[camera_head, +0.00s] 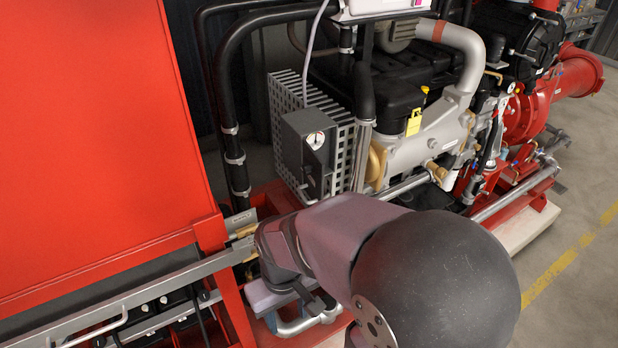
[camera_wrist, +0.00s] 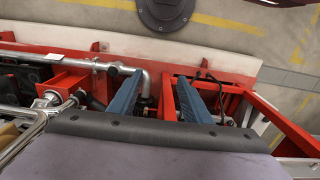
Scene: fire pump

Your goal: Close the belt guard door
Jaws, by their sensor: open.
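A pale grey slatted guard (camera_head: 345,150) stands at the front end of the engine in the head view. It looks like the belt guard, but I cannot tell which part is its door or how far that stands open. A dark grey box with a round gauge (camera_head: 308,150) covers part of it. My gripper (camera_wrist: 156,78) is open in the wrist view, with its two blue fingers apart and nothing seen held between them. It is low over the red base frame, below the guard. In the head view my arm hides the fingers. The guard does not clearly show in the wrist view.
A large red cabinet (camera_head: 95,120) fills the left. A metal rail (camera_head: 130,298) crosses the lower left. A bent metal pipe (camera_wrist: 120,68) and red frame bars (camera_wrist: 172,105) lie close to the fingers. Open floor (camera_head: 585,230) is on the right.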

